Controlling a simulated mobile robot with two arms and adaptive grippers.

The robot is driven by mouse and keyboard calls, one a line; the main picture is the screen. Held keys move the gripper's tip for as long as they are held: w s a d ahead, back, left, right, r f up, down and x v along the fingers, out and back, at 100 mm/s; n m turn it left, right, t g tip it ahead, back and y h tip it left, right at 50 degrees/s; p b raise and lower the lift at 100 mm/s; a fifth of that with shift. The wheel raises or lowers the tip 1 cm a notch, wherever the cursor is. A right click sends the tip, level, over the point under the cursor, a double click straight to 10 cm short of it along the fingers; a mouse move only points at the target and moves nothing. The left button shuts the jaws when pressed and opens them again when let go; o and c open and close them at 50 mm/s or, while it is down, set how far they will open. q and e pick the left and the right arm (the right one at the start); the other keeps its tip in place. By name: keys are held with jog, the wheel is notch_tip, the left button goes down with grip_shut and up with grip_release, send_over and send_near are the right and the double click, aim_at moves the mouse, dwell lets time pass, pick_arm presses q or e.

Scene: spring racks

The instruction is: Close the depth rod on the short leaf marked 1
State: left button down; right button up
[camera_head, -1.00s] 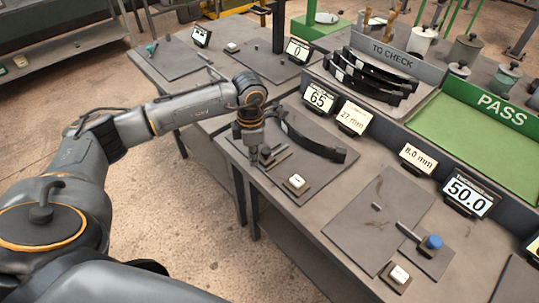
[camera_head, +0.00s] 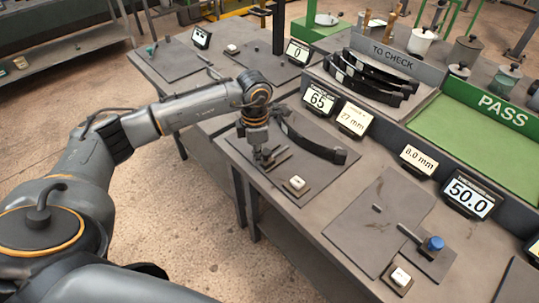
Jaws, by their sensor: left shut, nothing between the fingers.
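A dark curved leaf (camera_head: 315,146) lies on the bench at a grey measuring plate (camera_head: 315,174). No mark 1 can be read on it. A small dark fixture with a bar (camera_head: 280,158), perhaps the depth rod, sits on the plate near the leaf's left end. My left gripper (camera_head: 263,160) points down at this fixture, shut and empty. Its fingertips are small and dark, and I cannot tell whether they touch the bar. A white button block (camera_head: 295,184) stands in front on the plate. My right gripper is not in view.
Displays reading 65 (camera_head: 319,99) and 50.0 (camera_head: 469,194) stand along the back, with a 27 mm card (camera_head: 354,119) between. Several leaves (camera_head: 365,80) fill the TO CHECK rack. The green PASS tray (camera_head: 465,130) is empty. A blue-knobbed gauge (camera_head: 433,244) stands at right.

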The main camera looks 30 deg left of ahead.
aim_at(267, 151)
pick_arm(q)
jog(key=shift+w+d, duration=0.2)
jog(key=shift+w, duration=0.3)
jog(key=shift+w+d+b, duration=0.2)
jog(key=shift+w+b, duration=0.15)
jog(key=shift+w, duration=0.2)
jog(key=shift+w+d+b, duration=0.15)
jog(key=shift+w+b, duration=0.2)
jog(key=shift+w, duration=0.2)
jog(key=shift+w+d+r, duration=0.1)
jog(key=shift+w+r, duration=0.05)
dwell(0.7)
